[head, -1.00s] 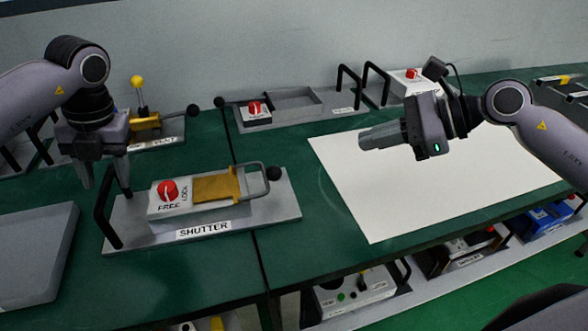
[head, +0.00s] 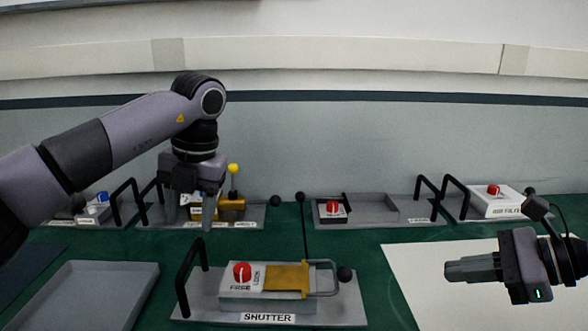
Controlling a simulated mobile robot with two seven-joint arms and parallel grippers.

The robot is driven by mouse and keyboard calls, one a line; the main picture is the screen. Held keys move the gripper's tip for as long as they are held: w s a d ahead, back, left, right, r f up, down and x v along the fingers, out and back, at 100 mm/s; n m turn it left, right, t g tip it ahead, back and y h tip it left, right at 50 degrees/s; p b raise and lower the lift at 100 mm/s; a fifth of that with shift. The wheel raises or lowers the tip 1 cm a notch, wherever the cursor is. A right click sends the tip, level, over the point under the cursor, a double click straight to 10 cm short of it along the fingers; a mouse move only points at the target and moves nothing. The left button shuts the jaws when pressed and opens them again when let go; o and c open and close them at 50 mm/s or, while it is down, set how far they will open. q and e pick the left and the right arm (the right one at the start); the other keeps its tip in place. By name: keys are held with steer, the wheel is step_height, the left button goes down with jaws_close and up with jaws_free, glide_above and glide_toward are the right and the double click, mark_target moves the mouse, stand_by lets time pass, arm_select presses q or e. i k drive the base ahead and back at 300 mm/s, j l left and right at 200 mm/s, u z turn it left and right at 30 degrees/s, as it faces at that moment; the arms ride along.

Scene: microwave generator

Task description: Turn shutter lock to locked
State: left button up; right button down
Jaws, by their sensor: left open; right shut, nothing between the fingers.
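The shutter unit is a grey plate (head: 205,302) labelled SHUTTER, with a raised block in the lower middle of the head view. The red shutter lock knob (head: 242,271) sits on the block's left part, beside the printed words FREE and LOCK. A brass-coloured slide (head: 287,278) and a wire handle with a black ball (head: 345,274) are to its right. My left gripper (head: 190,214) points down with its fingers apart, empty, above and behind the knob, not touching it. My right gripper (head: 450,271) is shut and empty over the white sheet, pointing left.
A black upright handle (head: 190,276) stands at the plate's left end. A grey tray (head: 85,295) lies to the left. Several other units line the back, one with a yellow ball lever (head: 233,169) and one with a red knob (head: 333,208). A white sheet (head: 412,265) covers the right.

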mark_target(241, 271)
steer(key=k, duration=0.9)
